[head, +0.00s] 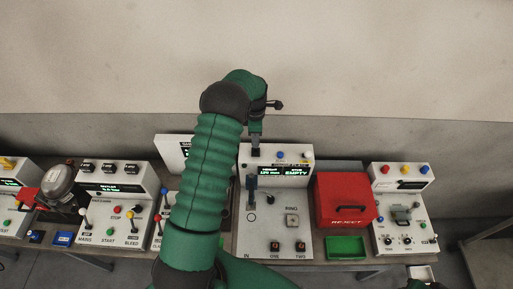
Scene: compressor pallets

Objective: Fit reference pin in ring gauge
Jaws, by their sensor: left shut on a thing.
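My left gripper (256,149) hangs down at the back edge of the white gauge station (270,237). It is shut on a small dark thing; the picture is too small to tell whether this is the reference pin. The ring gauge (292,217) looks like a small pale square block with a dark hole, under the label RING on the station's face. The gripper is apart from it, above and to its left. My right gripper is not in view.
A red reject box (343,199) and a green tray (345,247) stand to the right, then another control station (404,222). More stations with levers (115,218) stand to the left. My left arm hides part of the bench.

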